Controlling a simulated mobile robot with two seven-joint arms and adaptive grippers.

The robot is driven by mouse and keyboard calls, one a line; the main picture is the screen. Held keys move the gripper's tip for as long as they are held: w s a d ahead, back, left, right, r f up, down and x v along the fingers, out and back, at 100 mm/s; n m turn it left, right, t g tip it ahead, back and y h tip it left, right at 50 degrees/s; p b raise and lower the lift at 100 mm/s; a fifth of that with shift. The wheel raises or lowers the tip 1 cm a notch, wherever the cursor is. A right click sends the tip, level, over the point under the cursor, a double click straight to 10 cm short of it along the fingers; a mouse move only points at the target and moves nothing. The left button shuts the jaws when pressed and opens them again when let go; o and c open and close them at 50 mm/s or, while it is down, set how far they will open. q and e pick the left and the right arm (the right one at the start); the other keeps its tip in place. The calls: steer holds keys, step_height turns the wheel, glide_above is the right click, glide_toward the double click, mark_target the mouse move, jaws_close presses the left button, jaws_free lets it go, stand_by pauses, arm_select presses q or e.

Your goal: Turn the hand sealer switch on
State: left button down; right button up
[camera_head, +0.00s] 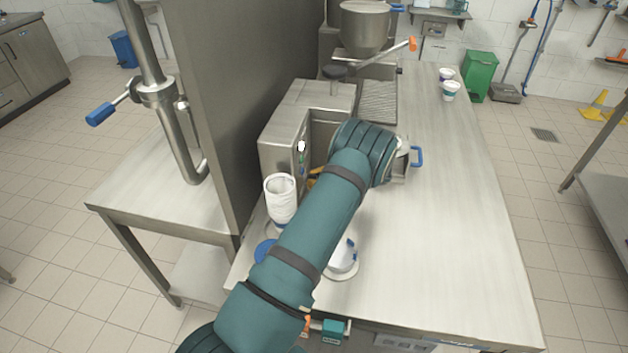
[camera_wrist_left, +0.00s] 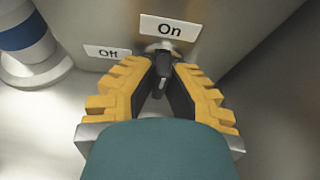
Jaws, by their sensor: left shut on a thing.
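The hand sealer (camera_head: 284,141) is a steel box on the table, with small controls on its front. In the left wrist view, its switch (camera_wrist_left: 160,78) is a short dark lever below an "On" label (camera_wrist_left: 169,28); an "Off" label (camera_wrist_left: 106,52) is to the left. My left gripper (camera_wrist_left: 161,70) has its yellow-backed fingers shut on the lever. In the head view my teal left arm reaches across the table to the sealer's front, and only a bit of the yellow finger (camera_head: 314,180) shows there. The switch is hidden in that view. My right gripper is not in view.
A white cup stack (camera_head: 281,202) stands close left of my left arm. A white round item (camera_head: 343,259) lies right of the arm, partly covered. A pot with a blue handle (camera_head: 417,157) is beyond the wrist. Cups (camera_head: 450,91) stand farther back. The table's right side (camera_head: 455,230) is clear.

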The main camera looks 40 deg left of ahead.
arm_select(q)
steer(key=shift+a, duration=0.1)
stand_by(0.4)
steer(key=c, duration=1)
jaws_free()
steer(key=v, duration=1.2)
steer(key=shift+f, duration=0.1)
